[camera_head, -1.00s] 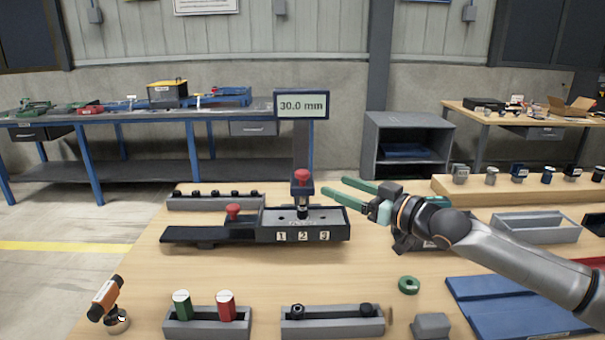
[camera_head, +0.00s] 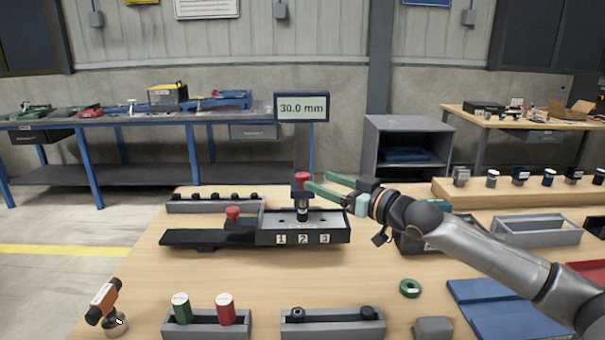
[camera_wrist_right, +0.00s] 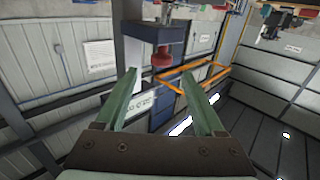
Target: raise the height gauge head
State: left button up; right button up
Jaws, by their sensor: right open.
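The height gauge stands behind a dark fixture with slots 1, 2 and 3 (camera_head: 337,238). Its display (camera_head: 302,106) reads 30.0 mm. The dark gauge head (camera_head: 298,193) carries a red knob (camera_head: 302,177) and sits low over the fixture. My right gripper (camera_head: 318,182) is open, its green fingers pointing left at the head, with the near fingertip close beside it. In the right wrist view the red knob (camera_wrist_right: 162,57) lies just beyond the fingertips, about midway between them; nothing is held. Whether a finger touches the head cannot be told. My left gripper is out of view.
A second red knob (camera_head: 233,212) stands on the fixture's left slide. Holders with green and red cylinders (camera_head: 226,309) and dark pieces line the front. A green ring (camera_head: 409,288), blue plates (camera_head: 500,305) and a grey tray (camera_head: 538,230) lie right. The table's left middle is clear.

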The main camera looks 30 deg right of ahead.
aim_at(307, 176)
jog(key=shift+p+x, duration=0.65)
jog(key=shift+x, duration=2.75)
jog(key=shift+a, duration=0.15)
grip_shut()
